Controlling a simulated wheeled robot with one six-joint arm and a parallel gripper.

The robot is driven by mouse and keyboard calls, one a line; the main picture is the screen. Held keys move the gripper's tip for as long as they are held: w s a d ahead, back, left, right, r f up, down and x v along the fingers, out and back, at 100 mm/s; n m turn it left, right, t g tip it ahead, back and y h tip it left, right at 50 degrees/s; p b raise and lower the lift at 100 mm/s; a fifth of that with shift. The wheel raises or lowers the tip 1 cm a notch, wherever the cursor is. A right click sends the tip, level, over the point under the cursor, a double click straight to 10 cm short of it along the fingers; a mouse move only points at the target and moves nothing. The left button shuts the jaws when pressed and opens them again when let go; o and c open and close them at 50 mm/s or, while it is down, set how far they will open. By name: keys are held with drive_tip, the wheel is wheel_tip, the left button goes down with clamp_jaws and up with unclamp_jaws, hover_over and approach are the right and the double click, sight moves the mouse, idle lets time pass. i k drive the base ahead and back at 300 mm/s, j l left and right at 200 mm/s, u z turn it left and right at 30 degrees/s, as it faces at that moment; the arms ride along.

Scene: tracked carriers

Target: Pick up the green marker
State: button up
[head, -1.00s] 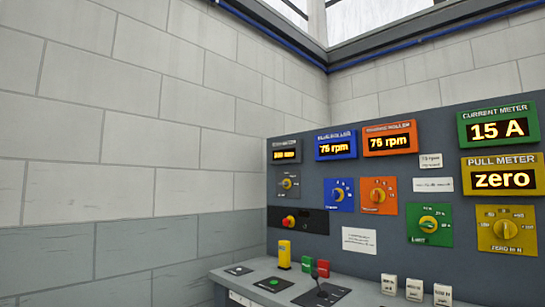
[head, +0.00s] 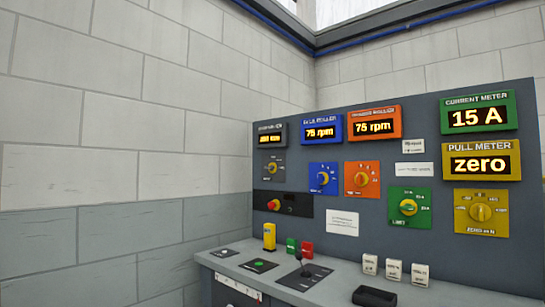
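A small green upright block (head: 291,246), which I take to be the green marker, stands on the grey console ledge (head: 228,262). It is just left of a similar red block (head: 306,249) and right of a taller yellow block (head: 269,236). It is small in the picture, so its exact shape is hard to tell. My gripper is not in view.
A control panel (head: 342,251) with meters and knobs rises behind the ledge. Several white blocks (head: 393,269) and a dark rounded object (head: 374,296) are to the right. A block wall (head: 100,190) fills the left.

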sight(292, 244)
drive_tip(key=i+j+z, duration=0.25)
drive_tip(key=i+j, duration=0.15)
drive_tip(key=i, duration=0.55)
drive_tip(key=i+j+z, duration=0.25)
drive_tip(key=i+j, duration=0.35)
drive_tip(key=i, duration=0.3)
drive_tip(key=i+j+z, duration=0.25)
drive_tip(key=i+j, duration=0.5)
drive_tip(key=i, duration=0.1)
